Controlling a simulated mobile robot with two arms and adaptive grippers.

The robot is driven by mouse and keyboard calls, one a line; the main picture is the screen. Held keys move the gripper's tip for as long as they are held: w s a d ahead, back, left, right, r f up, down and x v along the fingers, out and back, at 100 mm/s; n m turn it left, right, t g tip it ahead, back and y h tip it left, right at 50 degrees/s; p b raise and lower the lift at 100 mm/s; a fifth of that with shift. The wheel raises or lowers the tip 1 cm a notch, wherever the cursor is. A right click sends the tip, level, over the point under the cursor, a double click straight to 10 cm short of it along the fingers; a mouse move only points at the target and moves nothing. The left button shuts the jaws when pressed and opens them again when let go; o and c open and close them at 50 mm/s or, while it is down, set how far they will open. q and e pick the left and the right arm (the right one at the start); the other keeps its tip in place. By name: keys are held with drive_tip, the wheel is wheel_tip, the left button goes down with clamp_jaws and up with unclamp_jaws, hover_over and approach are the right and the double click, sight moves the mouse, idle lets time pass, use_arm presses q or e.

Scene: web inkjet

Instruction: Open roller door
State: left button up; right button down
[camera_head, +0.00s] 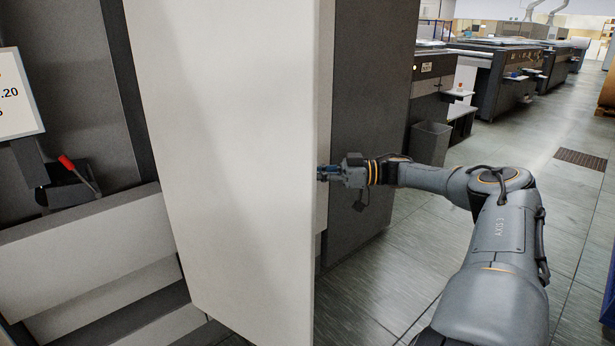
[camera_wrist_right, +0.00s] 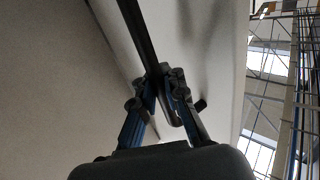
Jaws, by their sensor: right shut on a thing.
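The roller door, a large pale panel (camera_head: 225,150), stands upright in the middle of the head view, at an angle to the dark machine. My right gripper (camera_head: 324,174) is at its right edge, and the fingertips are partly hidden behind that edge. In the right wrist view, my right gripper (camera_wrist_right: 164,92) is shut on a dark bar-like handle (camera_wrist_right: 136,32) that runs along the pale surface. My left gripper is not in view.
A dark machine body (camera_head: 370,110) stands behind the door. A grey bin (camera_head: 430,143) is on the floor beyond. At left are a screen (camera_head: 18,95), a red-tipped lever (camera_head: 67,163) and pale ledges (camera_head: 90,240). The tiled floor (camera_head: 545,165) at right is mostly clear.

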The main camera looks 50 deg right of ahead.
drive_tip(key=c, duration=1.6)
unclamp_jaws()
drive_tip(key=shift+s+f, duration=0.1)
drive_tip(key=shift+s, duration=0.05)
drive_tip(key=shift+c, duration=0.2)
drive_tip(key=shift+o, duration=1.2)
drive_tip(key=shift+s+d, duration=0.15)
drive_tip(key=shift+s, duration=0.2)
drive_tip(key=v, duration=1.2)
